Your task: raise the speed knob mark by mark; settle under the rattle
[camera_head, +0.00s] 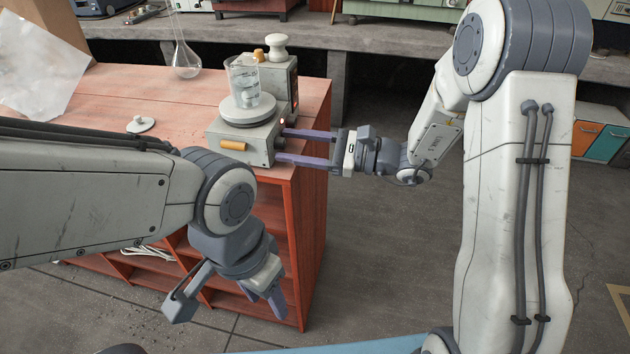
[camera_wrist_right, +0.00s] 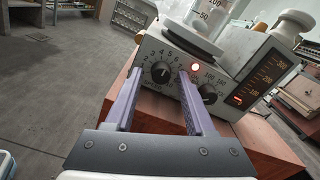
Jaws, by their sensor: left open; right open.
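The stirrer hotplate (camera_head: 232,140) stands at the right end of the red-brown bench, with a glass beaker (camera_head: 245,88) on its round plate. In the right wrist view, the black speed knob (camera_wrist_right: 160,72) has a numbered dial; its exact setting is too small to tell. My right gripper (camera_head: 280,146) is open at the panel. In its wrist view, the fingers (camera_wrist_right: 160,78) lie on either side of the speed knob, with a gap visible. A second black knob (camera_wrist_right: 207,94) sits right of them. My left gripper (camera_head: 226,303) is open and empty, low before the bench front.
A flask (camera_head: 185,60) and a small white knobbed disc (camera_head: 140,124) stand on the bench (camera_head: 105,85).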

